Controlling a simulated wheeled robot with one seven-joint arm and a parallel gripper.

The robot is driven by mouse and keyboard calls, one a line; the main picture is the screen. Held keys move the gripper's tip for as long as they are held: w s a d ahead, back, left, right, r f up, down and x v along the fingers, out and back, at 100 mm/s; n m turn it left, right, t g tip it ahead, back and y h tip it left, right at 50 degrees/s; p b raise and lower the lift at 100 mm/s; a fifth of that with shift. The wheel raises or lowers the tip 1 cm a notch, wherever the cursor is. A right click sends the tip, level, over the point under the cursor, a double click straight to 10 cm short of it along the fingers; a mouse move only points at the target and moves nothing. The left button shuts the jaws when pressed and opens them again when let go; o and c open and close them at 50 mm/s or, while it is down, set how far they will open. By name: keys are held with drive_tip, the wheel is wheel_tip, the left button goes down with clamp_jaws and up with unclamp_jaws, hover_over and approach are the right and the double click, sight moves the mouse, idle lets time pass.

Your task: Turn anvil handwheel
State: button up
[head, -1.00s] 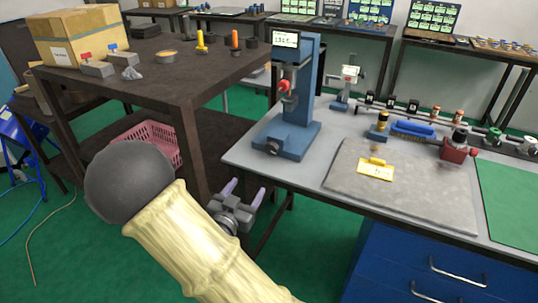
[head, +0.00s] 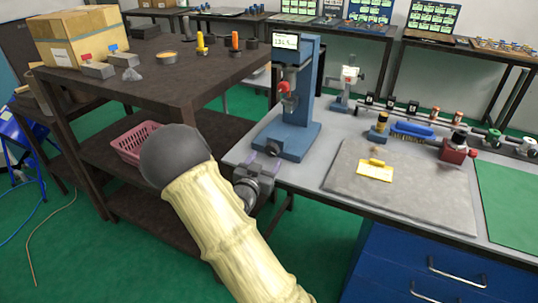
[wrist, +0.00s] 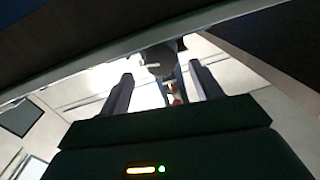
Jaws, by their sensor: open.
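A blue bench tester (head: 304,100) with a lit display stands at the left corner of the grey bench. A dark round knob, apparently the anvil handwheel (head: 275,147), is low on the front of its base. In the wrist view the dark round knob (wrist: 160,60) appears between and beyond the fingertips, with a red part (wrist: 177,98) of the tester below it. My gripper (head: 261,163) is open and empty, near the bench's left edge in front of the tester base. Contact with the knob cannot be told.
A grey mat (head: 400,205) with a yellow tag (head: 375,172) lies right of the tester. A dark shelf table (head: 165,75) with a box and a pink basket (head: 137,143) stands to the left. The bench edge runs close to my gripper.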

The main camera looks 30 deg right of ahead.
sight(270, 152)
drive_tip(key=shift+x, duration=1.9)
drive_tip(key=shift+c, duration=0.2)
drive_tip(key=c, duration=0.9)
drive_tip(key=shift+n+p, duration=0.4)
